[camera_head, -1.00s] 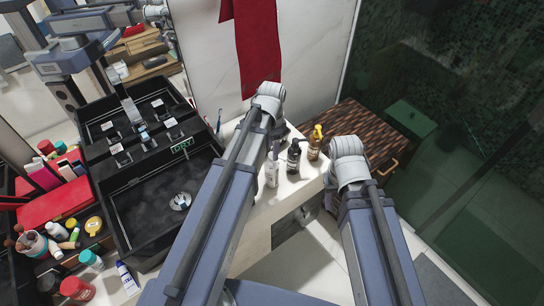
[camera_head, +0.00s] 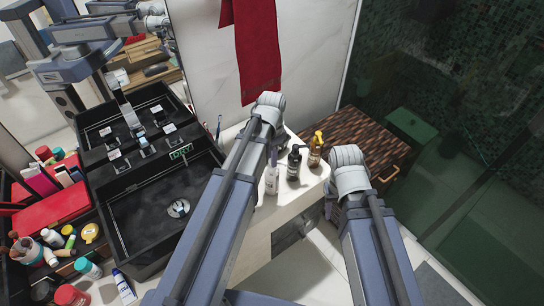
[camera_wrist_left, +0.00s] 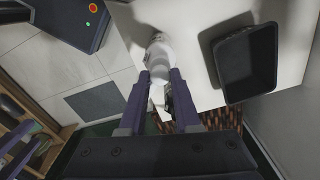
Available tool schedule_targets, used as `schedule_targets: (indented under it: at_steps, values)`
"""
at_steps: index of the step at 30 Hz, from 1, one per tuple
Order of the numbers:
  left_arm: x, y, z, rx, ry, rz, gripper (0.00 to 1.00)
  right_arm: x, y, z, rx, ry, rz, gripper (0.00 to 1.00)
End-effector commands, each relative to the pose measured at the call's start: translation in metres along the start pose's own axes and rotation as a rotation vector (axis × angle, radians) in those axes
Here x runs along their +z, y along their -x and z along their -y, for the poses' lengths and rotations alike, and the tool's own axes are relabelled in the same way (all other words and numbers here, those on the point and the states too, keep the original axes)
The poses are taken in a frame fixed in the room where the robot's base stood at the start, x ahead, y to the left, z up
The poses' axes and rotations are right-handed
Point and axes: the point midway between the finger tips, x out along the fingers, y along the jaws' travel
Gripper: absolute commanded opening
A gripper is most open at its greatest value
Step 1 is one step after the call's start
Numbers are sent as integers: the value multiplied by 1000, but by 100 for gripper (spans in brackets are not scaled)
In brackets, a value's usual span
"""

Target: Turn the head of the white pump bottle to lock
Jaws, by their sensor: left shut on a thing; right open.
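The white pump bottle (camera_head: 272,180) stands on the white counter, partly hidden by my left arm in the head view. My left gripper (camera_head: 273,153) is at its top. In the left wrist view the two fingers (camera_wrist_left: 161,78) lie on either side of the bottle's upper part, shut on its pump head (camera_wrist_left: 158,92). The white body (camera_wrist_left: 160,52) shows beyond them. My right gripper (camera_head: 334,205) is largely hidden below its wrist in the head view, by the counter's right edge, apart from the bottles.
A black pump bottle (camera_head: 294,162) and an amber bottle with a yellow top (camera_head: 315,150) stand close right of the white one. A dark tray (camera_wrist_left: 246,62) lies on the counter. A black sink (camera_head: 150,212) is at left; a woven chest (camera_head: 370,142) is behind right.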

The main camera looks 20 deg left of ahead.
Motion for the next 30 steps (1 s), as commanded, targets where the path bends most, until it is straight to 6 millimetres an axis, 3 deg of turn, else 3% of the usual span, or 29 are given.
schedule_targets:
  at_steps: [9,21,30]
  values:
    - [0,0,0,0,9,-1,0,0,0,0,0,0,0,50]
    - [0,0,0,-1,307,0,0,0,0,0,0,0,0,50]
    - [0,0,1,-1,327,1,0,0,0,0,0,0,0,50]
